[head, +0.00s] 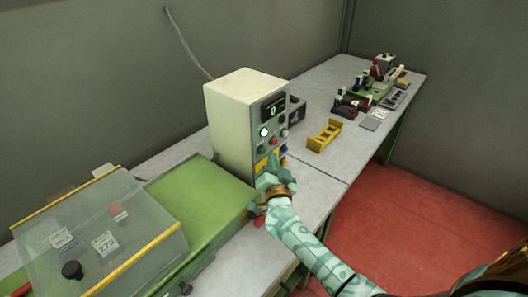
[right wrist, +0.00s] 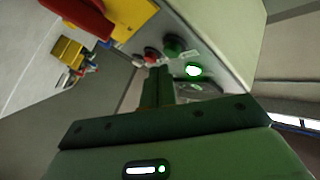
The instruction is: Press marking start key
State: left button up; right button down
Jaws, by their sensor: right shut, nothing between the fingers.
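The pale control cabinet (head: 232,125) stands on the bench, with its panel of keys facing right. A small dark display (head: 273,107) is near the top, above a lit white-green lamp or key (head: 264,132). A green key (head: 262,149) and a red key (head: 272,141) sit lower; no label is readable. My right gripper (head: 268,166) is shut and empty, in front of the lower panel. In the right wrist view its fingers (right wrist: 158,72) point toward the panel, close to the red key (right wrist: 151,55), green key (right wrist: 173,45) and lit one (right wrist: 193,71). Contact cannot be told. My left gripper is not in view.
A green machine bed (head: 200,195) with a clear yellow-edged cover (head: 95,235) lies left of the cabinet. A yellow holder (head: 324,135) stands on the bench to the right, with several small items beyond. Bench space around the holder is free.

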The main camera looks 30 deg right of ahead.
jog(key=shift+w+a, duration=0.1)
jog(key=shift+w, duration=0.05)
jog(key=shift+w+a, duration=0.1)
jog(key=shift+w, duration=0.15)
